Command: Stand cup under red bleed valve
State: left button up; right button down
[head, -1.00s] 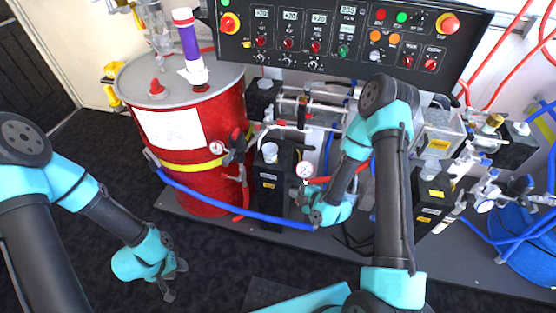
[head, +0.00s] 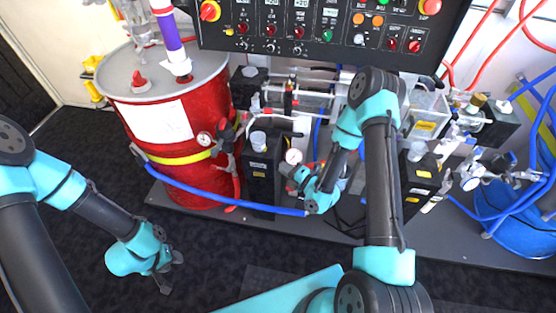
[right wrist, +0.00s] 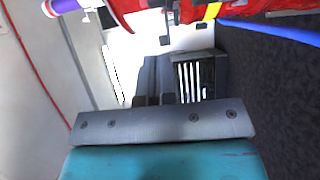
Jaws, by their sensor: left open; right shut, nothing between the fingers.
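My right gripper (head: 290,172) is in front of the pump units, just below a small white gauge (head: 293,156). Its fingers are shut and empty in the right wrist view (right wrist: 153,100). My left gripper (head: 168,272) is open and empty above the dark floor, in front of the drum. A small whitish cup-like piece (head: 258,140) sits on top of a black box; I cannot tell if it is the cup. Red fittings (head: 288,102) show on the pipework behind, but I cannot tell which is the bleed valve. My right arm hides part of the middle pipework.
A red drum (head: 205,170) stands at the left with a blue hose (head: 230,202) running from it. A control panel (head: 330,30) hangs above. A second black box (head: 415,185) and more valves stand at the right. The floor in front is clear.

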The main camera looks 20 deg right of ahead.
send_near(260, 144)
jog(key=w+a, duration=0.2)
jog(key=a, duration=0.3)
jog(key=shift+w+d+r, duration=0.1)
jog(key=shift+w+d, duration=0.2)
jog(key=shift+w, duration=0.3)
jog(key=shift+w+d+r, duration=0.1)
jog(key=shift+w+d, duration=0.15)
jog(key=shift+w, duration=0.35)
jog(key=shift+w+d, duration=0.15)
jog(key=shift+w, duration=0.6)
